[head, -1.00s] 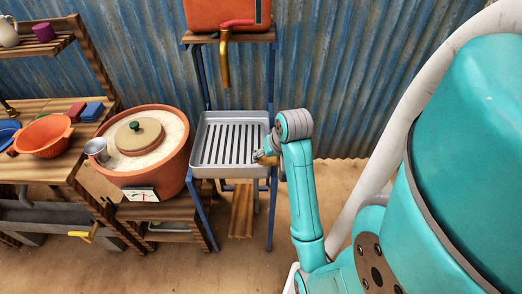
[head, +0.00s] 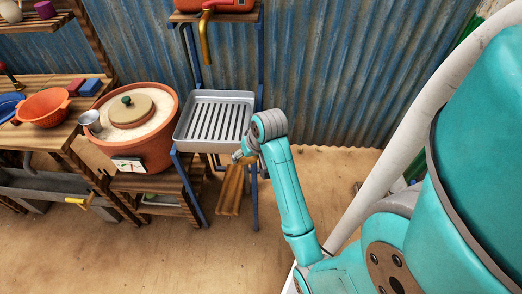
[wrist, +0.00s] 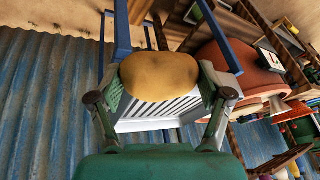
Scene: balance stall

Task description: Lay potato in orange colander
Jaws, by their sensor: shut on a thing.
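The potato (wrist: 160,76) is yellow-brown and oval. In the wrist view it sits between the two fingers of my gripper (wrist: 158,88), which is shut on it. In the head view my gripper (head: 241,156) is at the front right corner of the metal tray, mostly hidden behind my own wrist, and the potato cannot be made out clearly. The orange colander (head: 43,107) stands on the wooden bench at the far left, well away from my gripper. No contents show in it.
A slotted metal tray (head: 180,138) on a blue-legged stand is beside my gripper. A large terracotta pot (head: 150,153) with sand, a lid and a metal cup (head: 90,121) stands between stand and bench. A blue bowl (head: 8,106) is left of the colander. Floor in front is clear.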

